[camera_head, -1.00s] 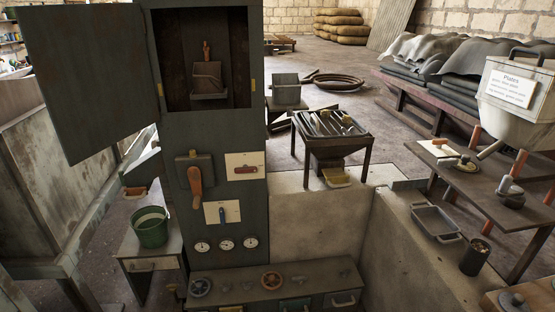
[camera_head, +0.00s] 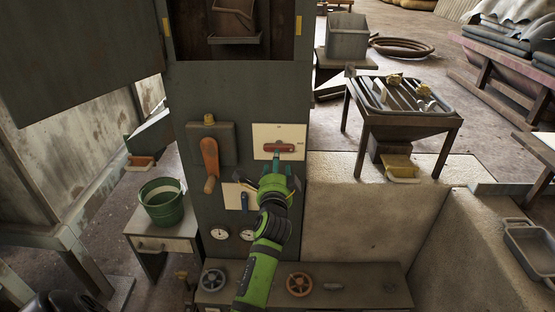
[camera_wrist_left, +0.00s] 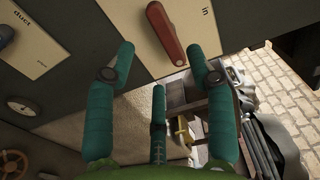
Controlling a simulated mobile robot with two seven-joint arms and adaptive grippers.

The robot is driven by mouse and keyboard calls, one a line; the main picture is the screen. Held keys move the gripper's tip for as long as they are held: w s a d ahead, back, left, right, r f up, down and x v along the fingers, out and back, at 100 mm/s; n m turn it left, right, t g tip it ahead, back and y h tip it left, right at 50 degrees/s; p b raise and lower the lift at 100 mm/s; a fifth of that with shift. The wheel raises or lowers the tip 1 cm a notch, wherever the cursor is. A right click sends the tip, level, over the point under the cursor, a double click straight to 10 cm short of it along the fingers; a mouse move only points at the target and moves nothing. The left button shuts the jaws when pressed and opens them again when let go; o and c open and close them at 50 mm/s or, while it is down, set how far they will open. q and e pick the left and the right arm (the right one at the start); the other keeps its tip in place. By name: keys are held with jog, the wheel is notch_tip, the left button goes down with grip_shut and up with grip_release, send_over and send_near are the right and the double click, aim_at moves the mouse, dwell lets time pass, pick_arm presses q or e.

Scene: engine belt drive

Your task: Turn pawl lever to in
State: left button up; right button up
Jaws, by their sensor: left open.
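The pawl lever (camera_head: 280,148) is a red bar lying about level on a cream plate (camera_head: 262,132) on the dark cabinet front. In the left wrist view the lever (camera_wrist_left: 165,33) lies just beyond my fingers, and the word "in" is printed on the plate (camera_wrist_left: 196,22) beside it. My left gripper (camera_head: 277,167) is right below the lever in the head view. In the left wrist view its teal fingers (camera_wrist_left: 160,52) are spread, with a gap between them and nothing held. I cannot tell if any finger touches the lever. My right gripper is out of view.
An orange-handled crank (camera_head: 210,160) sits left of the plate. A small blue lever (camera_head: 244,200) and gauges (camera_head: 219,234) are below, partly behind my arm. A shelf with handwheels (camera_head: 299,284) runs along the bottom. Right of the cabinet is a low concrete wall (camera_head: 350,210).

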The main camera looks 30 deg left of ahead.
aim_at(279, 146)
pick_arm(q)
jog(key=x, duration=0.7)
jog(key=shift+a+r, duration=0.1)
jog(key=shift+r, duration=0.1)
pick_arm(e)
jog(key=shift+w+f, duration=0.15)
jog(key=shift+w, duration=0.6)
pick_arm(q)
jog(key=c, duration=1.1)
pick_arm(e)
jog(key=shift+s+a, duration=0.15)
